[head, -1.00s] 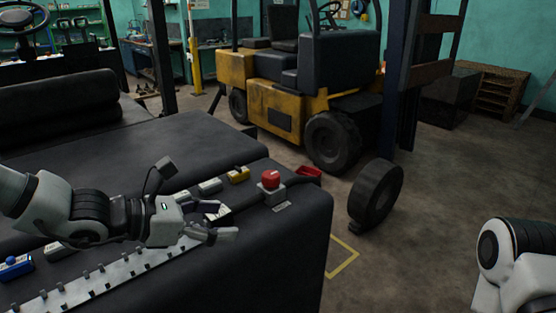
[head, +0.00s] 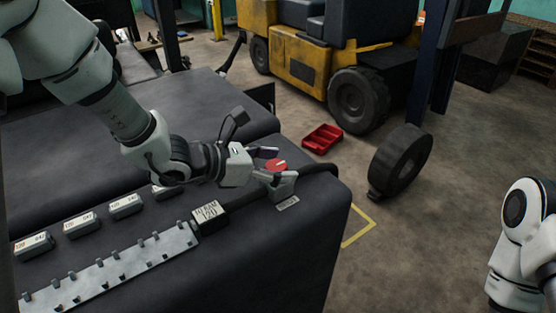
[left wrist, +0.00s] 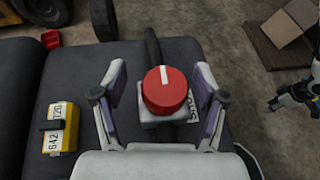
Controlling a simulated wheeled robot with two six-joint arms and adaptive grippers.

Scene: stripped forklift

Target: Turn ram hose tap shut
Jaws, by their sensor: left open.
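The ram hose tap has a round red knob (head: 277,166) on a grey block, on the dark bench top near its right end. In the left wrist view the red knob (left wrist: 165,90) carries a white line running up the picture, roughly along the black hose (left wrist: 152,48). My left gripper (head: 268,164) is open at the knob. In the left wrist view its fingers stand apart, one on each side of the knob; I cannot tell whether they touch it. A dark and white part of my right arm (left wrist: 294,97) shows at the right; its jaws are unclear.
A label block (head: 209,215) and a studded metal strip (head: 115,267) lie left of the tap. A yellow block (left wrist: 60,128) shows in the left wrist view. A red tray (head: 322,139) and a wheel (head: 400,161) stand on the floor beyond. A yellow forklift (head: 300,65) is behind.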

